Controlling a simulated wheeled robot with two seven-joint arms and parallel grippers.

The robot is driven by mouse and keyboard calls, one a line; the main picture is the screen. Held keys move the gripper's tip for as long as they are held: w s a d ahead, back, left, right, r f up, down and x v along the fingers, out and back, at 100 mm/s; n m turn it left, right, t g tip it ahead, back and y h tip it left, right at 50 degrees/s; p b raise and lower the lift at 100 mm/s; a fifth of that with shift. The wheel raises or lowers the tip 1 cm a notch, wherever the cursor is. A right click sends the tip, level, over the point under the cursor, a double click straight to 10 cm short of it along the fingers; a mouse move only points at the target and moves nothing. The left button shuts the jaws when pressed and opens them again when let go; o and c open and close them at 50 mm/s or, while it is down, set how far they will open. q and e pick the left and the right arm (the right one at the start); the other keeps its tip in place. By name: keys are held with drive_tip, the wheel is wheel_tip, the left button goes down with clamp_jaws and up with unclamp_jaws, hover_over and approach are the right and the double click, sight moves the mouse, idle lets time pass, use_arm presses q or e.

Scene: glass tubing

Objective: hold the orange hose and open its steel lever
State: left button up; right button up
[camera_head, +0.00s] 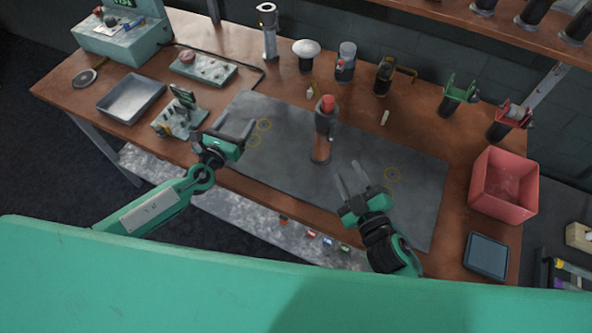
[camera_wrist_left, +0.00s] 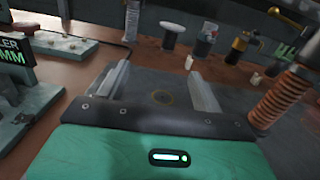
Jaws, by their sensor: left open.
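The orange hose (camera_head: 321,150) stands upright near the middle of the grey mat, with a dark fitting and a red end (camera_head: 328,101) on top. A steel lever cannot be made out clearly on the fitting. The ribbed hose (camera_wrist_left: 284,97) also shows at the right edge of the left wrist view, its top cut off. My left gripper (camera_head: 238,119) is open and empty, left of the hose and apart from it. Its spread fingers (camera_wrist_left: 157,68) show in the left wrist view. My right gripper (camera_head: 348,170) is open and empty, below and right of the hose.
The grey mat (camera_head: 415,200) is mostly clear around the hose. A small green-grey device (camera_head: 180,118) and a metal tray (camera_head: 130,98) lie left of my left gripper. Bottles and a white spool (camera_head: 306,50) line the back. A red bin (camera_head: 503,187) stands at the right.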

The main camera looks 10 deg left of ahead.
sight(325, 143)
use_arm(q)
drive_tip(key=s+d+f+m+h, duration=0.1)
drive_tip(key=s+d, duration=0.2)
drive_tip(key=d, duration=0.3)
drive_tip(key=s+d+f+m+g+h, duration=0.1)
drive_tip(key=s+d+f, duration=0.1)
drive_tip(key=s+d, duration=0.2)
drive_tip(key=s+d+f+m+h, duration=0.1)
drive_tip(key=s+d, duration=0.3)
drive_tip(key=d, duration=0.4)
drive_tip(key=shift+s+d+f+g+h, duration=0.2)
drive_tip(key=shift+f+g+h, duration=0.1)
drive_tip(key=shift+f+h, duration=0.15)
drive_tip(key=x, duration=1.3)
drive_tip(key=shift+w+d+f, duration=0.15)
drive_tip(key=shift+w, duration=0.15)
drive_tip(key=c, duration=1.3)
use_arm(e)
drive_tip(key=shift+c, duration=0.4)
drive_tip(key=shift+n, duration=0.3)
